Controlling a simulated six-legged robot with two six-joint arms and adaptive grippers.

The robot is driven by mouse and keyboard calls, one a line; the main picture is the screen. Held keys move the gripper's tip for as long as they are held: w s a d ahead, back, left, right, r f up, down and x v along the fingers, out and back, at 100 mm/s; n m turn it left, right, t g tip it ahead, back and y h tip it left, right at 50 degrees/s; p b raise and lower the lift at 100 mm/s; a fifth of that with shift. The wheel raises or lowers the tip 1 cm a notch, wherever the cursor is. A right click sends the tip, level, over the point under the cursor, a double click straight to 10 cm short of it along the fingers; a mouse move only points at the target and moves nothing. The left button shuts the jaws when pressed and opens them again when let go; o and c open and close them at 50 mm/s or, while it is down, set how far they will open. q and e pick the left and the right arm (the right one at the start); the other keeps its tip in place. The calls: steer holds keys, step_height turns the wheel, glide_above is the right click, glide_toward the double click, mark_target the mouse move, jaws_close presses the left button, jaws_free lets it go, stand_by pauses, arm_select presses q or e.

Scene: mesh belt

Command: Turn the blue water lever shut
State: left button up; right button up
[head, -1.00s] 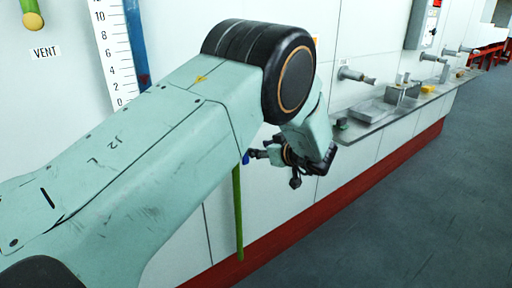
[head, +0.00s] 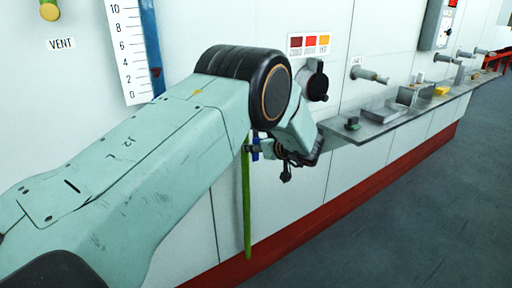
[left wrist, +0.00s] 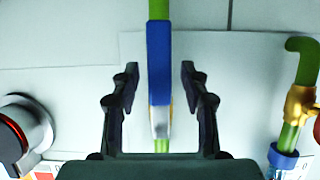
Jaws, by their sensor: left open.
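The blue water lever (left wrist: 159,62) runs upright through the middle of the left wrist view, in line with a green pipe (left wrist: 158,9) and with a silver end below the blue. My left gripper (left wrist: 160,78) is open, with one dark finger on each side of the lever and a visible gap to both. In the head view, a small piece of the lever (head: 254,148) shows beside my left gripper (head: 282,158), above the long green pipe (head: 246,205). My arm hides most of the lever there. My right gripper is not in view.
In the left wrist view, a green pipe with a yellow fitting (left wrist: 299,103) stands at right and a round grey-black fixture (left wrist: 24,132) at left. In the head view, a metal shelf (head: 385,121) with trays and wall spouts runs along the wall. The floor (head: 400,220) is clear.

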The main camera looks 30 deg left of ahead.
arm_select(q)
steer(key=shift+w+a+f, duration=0.15)
steer(key=shift+a+f, duration=0.05)
steer(key=shift+a, duration=0.1)
steer(key=shift+c, duration=0.2)
steer(key=shift+d+r, duration=0.1)
steer(key=shift+d, duration=0.05)
steer(key=c, duration=0.3)
jaws_close()
